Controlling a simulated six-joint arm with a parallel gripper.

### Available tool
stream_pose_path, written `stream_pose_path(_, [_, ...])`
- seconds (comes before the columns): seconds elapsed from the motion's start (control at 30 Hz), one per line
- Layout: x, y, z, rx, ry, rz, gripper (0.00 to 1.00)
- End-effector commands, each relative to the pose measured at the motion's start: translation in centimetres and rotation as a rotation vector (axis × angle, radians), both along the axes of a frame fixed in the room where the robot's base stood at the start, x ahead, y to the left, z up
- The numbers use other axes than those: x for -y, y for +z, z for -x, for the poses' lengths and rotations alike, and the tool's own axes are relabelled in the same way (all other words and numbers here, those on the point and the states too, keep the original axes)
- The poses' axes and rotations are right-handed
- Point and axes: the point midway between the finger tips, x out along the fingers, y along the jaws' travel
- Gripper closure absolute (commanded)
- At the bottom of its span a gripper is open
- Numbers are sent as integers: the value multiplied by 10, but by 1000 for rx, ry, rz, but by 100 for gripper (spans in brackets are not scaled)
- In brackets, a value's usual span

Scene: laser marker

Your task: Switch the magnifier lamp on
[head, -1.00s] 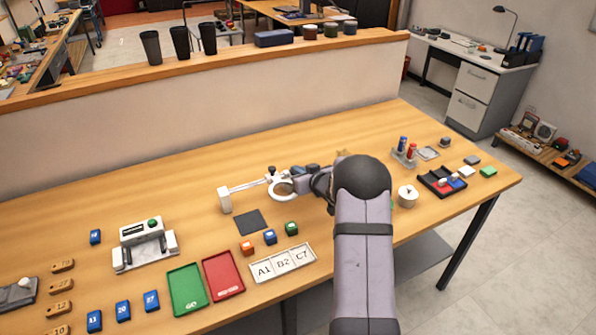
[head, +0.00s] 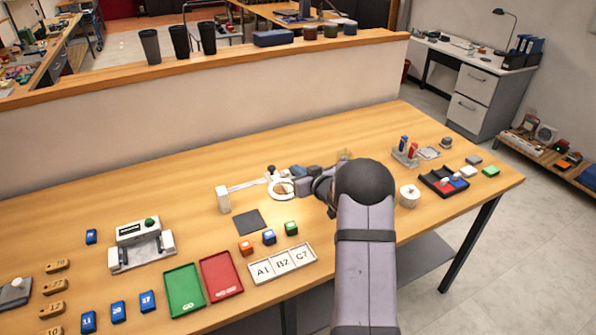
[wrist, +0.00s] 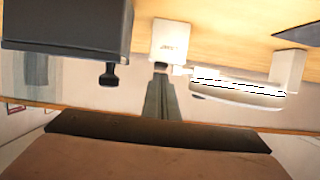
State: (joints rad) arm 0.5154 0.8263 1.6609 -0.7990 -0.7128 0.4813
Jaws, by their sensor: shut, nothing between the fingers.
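The magnifier lamp stands at mid-table in the head view, with a white post (head: 223,199), a thin white arm and a pale ring head (head: 282,188). A small dark knob shows above the ring's back left edge. My gripper (head: 296,172) is shut and empty at the ring's back right side; I cannot tell whether it touches the lamp. In the wrist view, the ring (wrist: 238,92) shows edge-on, right of a grey finger shape, with a white labelled block (wrist: 170,40) close by. The label is unreadable. I cannot make out the switch or its state for certain.
A dark square pad (head: 249,220) and small coloured blocks (head: 269,237) lie in front of the lamp. A labelled white tray (head: 283,264), red tray (head: 221,275) and green tray (head: 184,289) are nearer. A low partition (head: 180,115) runs behind. Table behind the lamp is clear.

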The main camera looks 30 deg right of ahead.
Motion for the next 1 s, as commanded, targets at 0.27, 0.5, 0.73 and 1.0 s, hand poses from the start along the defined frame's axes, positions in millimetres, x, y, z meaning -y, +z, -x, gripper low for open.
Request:
stream_pose_path(0.27, [0,10,0,1,0,0,100])
stream_pose_path(0.5, [0,10,0,1,0,0,100])
stream_pose_path(0.73, [0,15,0,1,0,1,100])
stream_pose_path(1.0, [0,44,4,2,0,1,100])
